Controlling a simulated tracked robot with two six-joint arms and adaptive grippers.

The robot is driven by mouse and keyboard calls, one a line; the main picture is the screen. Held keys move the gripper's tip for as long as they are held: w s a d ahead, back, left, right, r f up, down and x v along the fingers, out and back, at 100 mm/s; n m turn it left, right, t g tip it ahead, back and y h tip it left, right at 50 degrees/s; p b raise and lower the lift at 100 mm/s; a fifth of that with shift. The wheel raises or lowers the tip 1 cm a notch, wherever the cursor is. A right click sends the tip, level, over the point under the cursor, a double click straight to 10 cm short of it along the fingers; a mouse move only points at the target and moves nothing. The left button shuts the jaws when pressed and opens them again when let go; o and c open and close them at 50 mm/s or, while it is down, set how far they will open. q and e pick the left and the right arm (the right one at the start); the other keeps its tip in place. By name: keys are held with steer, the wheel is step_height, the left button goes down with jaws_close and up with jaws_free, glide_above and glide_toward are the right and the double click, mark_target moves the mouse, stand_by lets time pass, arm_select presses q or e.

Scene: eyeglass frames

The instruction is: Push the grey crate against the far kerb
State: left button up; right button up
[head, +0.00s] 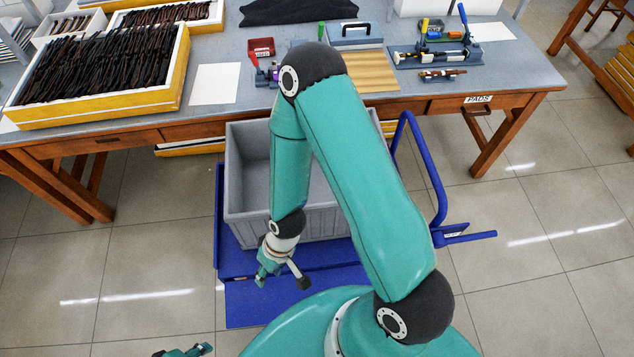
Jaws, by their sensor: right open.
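The grey crate (325,226) is an open box on a blue platform cart (252,308), partly below the table's front edge. My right arm crosses in front of it and hides part of its inside and right side. The visible inside looks empty. My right gripper (282,281) is open, its fingers spread, just in front of the crate's near wall in the picture; I cannot tell whether it touches. Only a tip of my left gripper (184,351) shows at the bottom edge. The far kerb cannot be made out behind the crate.
The work table (215,45) stands beyond the crate and overhangs its far side. A blue bent-tube handle (437,180) rises at the cart's right. A yellow tray of eyeglass frames (95,75) is on the table. Tiled floor is free on both sides.

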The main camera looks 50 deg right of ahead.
steer(key=w+d+r+n+h+b, duration=0.2)
steer(key=w+d+n+b, duration=0.55)
steer(key=d+b, duration=0.35)
steer(key=s+d+r+n+h+b, duration=0.2)
steer(key=d+r+b, duration=0.3)
steer(key=d+r, duration=0.3)
steer(key=s+d+n, duration=0.1)
steer(key=d, duration=0.1)
steer(key=shift+d+r+g+b, duration=0.25)
steer(key=shift+d+g+b, duration=0.05)
steer(key=shift+f+n, duration=0.15)
steer(key=shift+n, duration=0.1)
step_height(320, 180, down, 17)
steer(key=b, duration=0.2)
steer(key=shift+b, duration=0.3)
steer(key=shift+r, duration=0.2)
steer(key=shift+c, duration=0.4)
